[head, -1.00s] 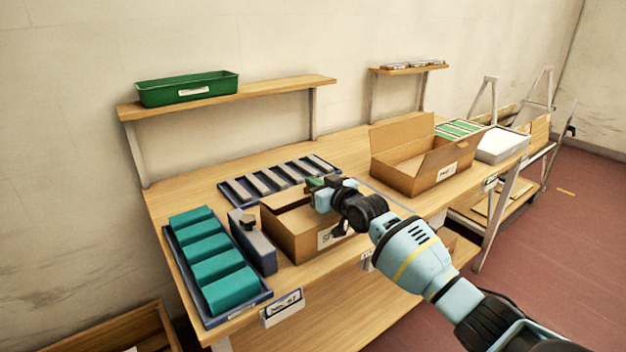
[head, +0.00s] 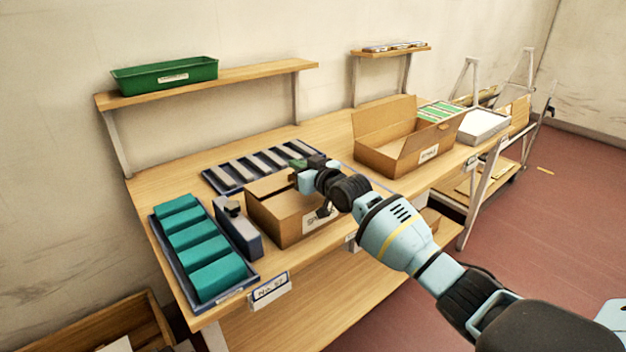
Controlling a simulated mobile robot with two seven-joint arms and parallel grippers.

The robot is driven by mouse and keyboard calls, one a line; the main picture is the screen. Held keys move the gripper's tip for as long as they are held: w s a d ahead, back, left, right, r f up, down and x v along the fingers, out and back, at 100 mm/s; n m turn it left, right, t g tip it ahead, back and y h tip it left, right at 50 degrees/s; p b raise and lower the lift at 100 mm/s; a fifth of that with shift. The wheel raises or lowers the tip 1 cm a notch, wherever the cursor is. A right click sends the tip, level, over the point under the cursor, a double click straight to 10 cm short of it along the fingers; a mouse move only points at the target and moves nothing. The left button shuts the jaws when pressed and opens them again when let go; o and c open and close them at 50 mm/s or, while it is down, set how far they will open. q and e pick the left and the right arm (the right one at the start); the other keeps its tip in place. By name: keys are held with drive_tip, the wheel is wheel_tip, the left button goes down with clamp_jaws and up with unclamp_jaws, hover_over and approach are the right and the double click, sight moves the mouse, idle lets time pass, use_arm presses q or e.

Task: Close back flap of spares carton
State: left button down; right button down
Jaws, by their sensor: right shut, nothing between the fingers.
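The spares carton (head: 268,218) is a small brown cardboard box near the front of the bench, with a white label on its front, partly covered by my arm. A tan flap (head: 268,186) shows along its back top edge; how far it is folded is hard to tell. My right gripper (head: 300,176) is shut and empty, over the back right part of the carton top. It hides that side of the opening, and I cannot tell whether it touches the flap. My left gripper is out of view.
A tray of teal blocks (head: 200,255) and a grey-blue box (head: 238,232) stand left of the carton. A tray of grey bars (head: 215,184) lies behind it. A larger open carton (head: 385,160) stands to the right. A shelf holds a green bin (head: 165,76).

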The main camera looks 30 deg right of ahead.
sight(319, 198)
wheel_tip(319, 198, up, 4)
drive_tip(key=shift+w+f+p, duration=0.1)
drive_tip(key=shift+f+p, duration=0.1)
drive_tip(key=shift+p, duration=0.3)
drive_tip(key=f, duration=0.1)
drive_tip(key=s, duration=0.1)
drive_tip(key=f, duration=0.1)
drive_tip(key=shift+s+d+f, duration=0.25)
drive_tip(key=shift+s+f, duration=0.05)
drive_tip(key=shift+f, duration=0.05)
drive_tip(key=s+f, duration=0.2)
drive_tip(key=s, duration=0.1)
drive_tip(key=s+f, duration=0.1)
drive_tip(key=s, duration=0.1)
drive_tip(key=shift+s+d+f, duration=0.1)
drive_tip(key=shift+s+d, duration=0.15)
drive_tip(key=shift+d, duration=0.05)
drive_tip(key=shift+s+f, duration=0.2)
drive_tip(key=shift+s, duration=0.35)
drive_tip(key=shift+d, duration=0.1)
